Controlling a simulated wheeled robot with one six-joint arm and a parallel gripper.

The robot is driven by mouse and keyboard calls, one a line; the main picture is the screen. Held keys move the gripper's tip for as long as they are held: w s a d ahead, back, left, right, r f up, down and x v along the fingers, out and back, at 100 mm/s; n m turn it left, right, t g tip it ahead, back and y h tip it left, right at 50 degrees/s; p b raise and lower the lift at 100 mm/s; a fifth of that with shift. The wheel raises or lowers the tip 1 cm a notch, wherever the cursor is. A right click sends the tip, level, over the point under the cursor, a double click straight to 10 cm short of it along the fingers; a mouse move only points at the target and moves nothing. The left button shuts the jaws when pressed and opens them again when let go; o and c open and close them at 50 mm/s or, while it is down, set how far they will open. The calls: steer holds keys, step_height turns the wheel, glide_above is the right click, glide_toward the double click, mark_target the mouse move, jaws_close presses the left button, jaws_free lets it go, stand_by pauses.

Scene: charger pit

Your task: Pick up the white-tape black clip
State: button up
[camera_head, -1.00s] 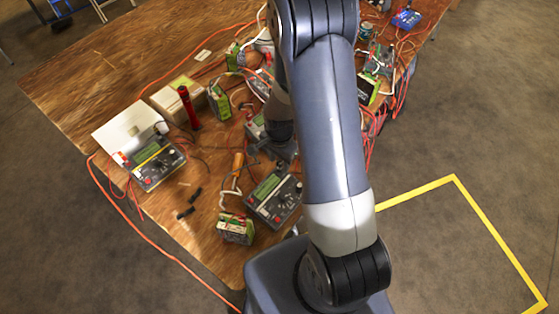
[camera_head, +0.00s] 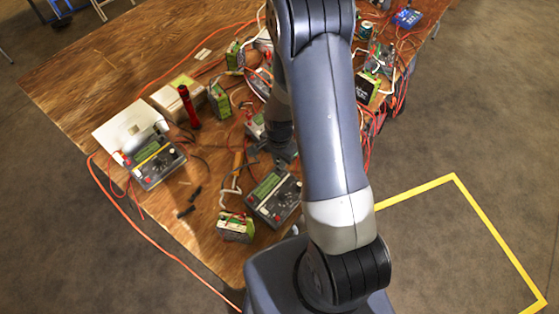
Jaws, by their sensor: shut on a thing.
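My gripper (camera_head: 254,153) is low over the middle of the wooden table (camera_head: 85,75), partly hidden by my own arm. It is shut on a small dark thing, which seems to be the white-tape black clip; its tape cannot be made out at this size. An orange-handled tool (camera_head: 238,160) and a white strip or lead (camera_head: 230,189) lie just left of and below the gripper. Two small dark pieces (camera_head: 190,202) lie apart on the bare wood further left.
A grey meter (camera_head: 272,198) and a green box (camera_head: 236,227) are below the gripper. The upper left table is mostly clear.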

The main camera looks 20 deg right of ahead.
steer(key=shift+r, duration=0.1)
step_height(320, 180, up, 10)
steer(key=shift+f+b, duration=0.1)
steer(key=shift+b, duration=0.65)
steer(key=s+a+r+m, duration=0.1)
steer(key=s+a+m, duration=0.5)
steer(key=a, duration=0.4)
steer(key=s+a+r+m+p, duration=0.1)
steer(key=s+a+r+m, duration=0.1)
steer(key=s+a+m, duration=0.5)
steer(key=a, duration=0.3)
steer(key=shift+r+m, duration=0.2)
steer(key=shift+m, duration=0.1)
stand_by(0.6)
steer(key=shift+s+f, duration=0.1)
steer(key=shift+f, duration=0.05)
